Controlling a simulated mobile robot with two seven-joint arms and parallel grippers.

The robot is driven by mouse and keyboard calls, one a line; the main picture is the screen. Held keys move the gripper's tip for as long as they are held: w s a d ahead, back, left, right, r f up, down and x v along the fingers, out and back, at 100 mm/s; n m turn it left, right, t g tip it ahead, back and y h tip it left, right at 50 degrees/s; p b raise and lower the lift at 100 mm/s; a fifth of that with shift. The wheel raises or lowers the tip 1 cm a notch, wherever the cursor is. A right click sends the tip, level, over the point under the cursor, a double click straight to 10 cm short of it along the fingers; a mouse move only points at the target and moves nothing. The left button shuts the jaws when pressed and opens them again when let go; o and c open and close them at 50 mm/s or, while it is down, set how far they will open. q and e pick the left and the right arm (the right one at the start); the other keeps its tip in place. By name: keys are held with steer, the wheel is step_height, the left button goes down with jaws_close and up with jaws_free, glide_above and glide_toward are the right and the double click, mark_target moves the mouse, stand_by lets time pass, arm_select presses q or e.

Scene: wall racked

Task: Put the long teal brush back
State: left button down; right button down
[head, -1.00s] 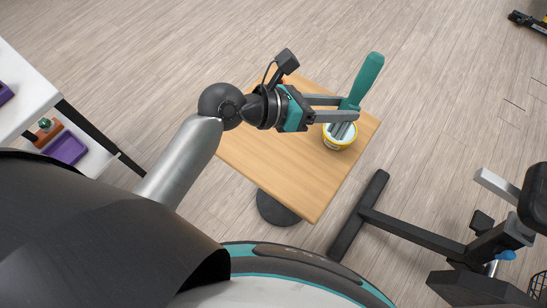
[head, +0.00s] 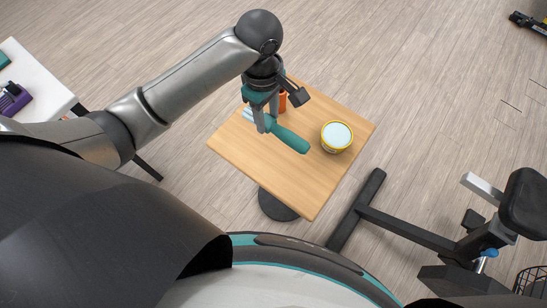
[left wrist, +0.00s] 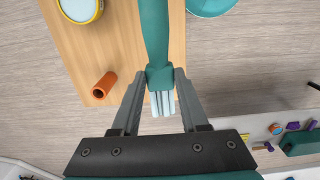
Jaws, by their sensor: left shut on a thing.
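The teal brush (head: 288,138) is held in my left gripper (head: 262,125), over the wooden table. In the left wrist view the brush's teal handle (left wrist: 155,35) points up the picture, and pale bristles (left wrist: 163,103) lie between the fingers. My left gripper (left wrist: 160,75) is shut on the brush where handle and bristles meet. In the head view the handle points right and slightly down. How high it is above the table cannot be told. My right gripper is not in view.
A yellow-rimmed tub (head: 337,136) with pale blue contents stands right on the wooden table (head: 300,185). An orange cylinder (head: 283,102) is near its back edge. The table's front is clear. A white table (head: 40,85) stands left, a dark exercise machine (head: 415,230) right.

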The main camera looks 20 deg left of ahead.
arm_select(q)
step_height(320, 180, down, 15)
steer(key=b, duration=0.4)
steer(key=shift+f+b, duration=0.75)
steer(key=shift+f, duration=1.6)
steer(key=shift+c, duration=2.1)
jaws_free()
step_height(320, 180, up, 12)
steer(key=p, duration=0.3)
steer(key=shift+a+p, duration=0.3)
steer(key=shift+p, duration=0.05)
steer(key=shift+w, duration=0.1)
